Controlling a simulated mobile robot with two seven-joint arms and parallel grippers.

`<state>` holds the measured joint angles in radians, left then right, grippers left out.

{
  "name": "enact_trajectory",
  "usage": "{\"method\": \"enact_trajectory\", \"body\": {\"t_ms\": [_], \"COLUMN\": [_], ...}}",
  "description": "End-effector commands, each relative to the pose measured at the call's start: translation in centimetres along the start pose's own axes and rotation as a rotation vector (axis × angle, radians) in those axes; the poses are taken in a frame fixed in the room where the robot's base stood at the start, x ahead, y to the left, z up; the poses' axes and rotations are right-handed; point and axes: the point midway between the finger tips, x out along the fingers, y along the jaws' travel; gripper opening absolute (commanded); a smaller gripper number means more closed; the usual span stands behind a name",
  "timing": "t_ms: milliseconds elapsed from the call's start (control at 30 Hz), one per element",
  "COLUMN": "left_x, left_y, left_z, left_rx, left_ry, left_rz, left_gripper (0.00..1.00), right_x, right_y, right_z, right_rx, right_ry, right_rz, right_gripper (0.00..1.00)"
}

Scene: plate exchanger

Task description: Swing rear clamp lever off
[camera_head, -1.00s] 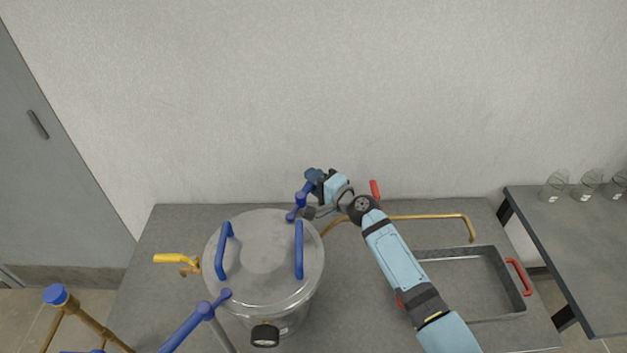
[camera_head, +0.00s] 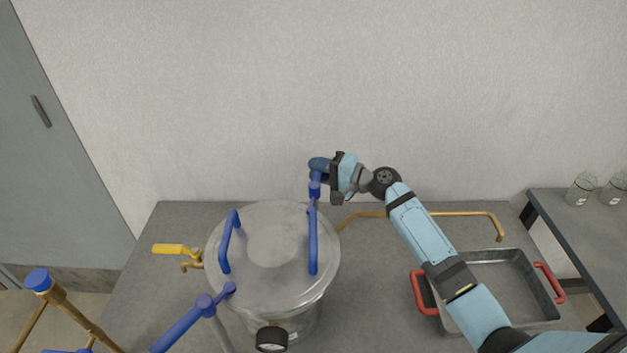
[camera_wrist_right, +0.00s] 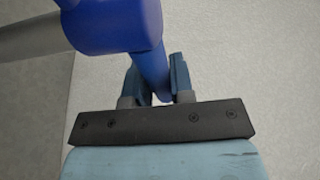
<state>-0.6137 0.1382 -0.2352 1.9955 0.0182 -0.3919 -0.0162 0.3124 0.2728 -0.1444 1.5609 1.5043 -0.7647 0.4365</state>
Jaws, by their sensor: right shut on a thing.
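The rear clamp lever (camera_head: 315,187) is blue and stands at the back right rim of the round metal vessel (camera_head: 271,245). My right gripper (camera_head: 318,166) is shut on the lever's upper end, above and behind the lid. In the right wrist view the blue lever (camera_wrist_right: 118,25) runs down between the two fingers (camera_wrist_right: 158,85). The front clamp lever (camera_head: 185,325) is also blue and slants out to the left at the vessel's front left. My left gripper is not in view.
Two blue lid handles (camera_head: 230,240) stand on the lid. A yellow-handled valve (camera_head: 168,249) is left of the vessel. A metal tray (camera_head: 505,290) with red handles lies at the right under my arm. A brass pipe (camera_head: 410,213) runs along the back. The wall (camera_head: 430,90) is close behind.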

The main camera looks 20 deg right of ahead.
Motion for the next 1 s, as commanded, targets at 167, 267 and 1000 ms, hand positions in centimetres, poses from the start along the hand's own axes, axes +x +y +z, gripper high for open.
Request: {"method": "enact_trajectory", "body": {"t_ms": [167,267,1000], "left_x": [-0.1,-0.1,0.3], "left_y": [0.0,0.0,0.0], "left_z": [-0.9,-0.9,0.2], "left_rx": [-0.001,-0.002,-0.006], "left_ry": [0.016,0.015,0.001], "left_rz": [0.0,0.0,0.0], "left_gripper": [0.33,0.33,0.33], "right_x": [0.1,0.1,-3.7], "right_y": [-0.1,0.0,0.3], "right_z": [0.0,0.0,0.0], "right_rx": [-0.001,-0.001,-0.002], "right_ry": [-0.009,-0.008,-0.007], "right_rz": [0.002,0.002,0.004], "right_gripper": [0.0,0.0,0.47]}}
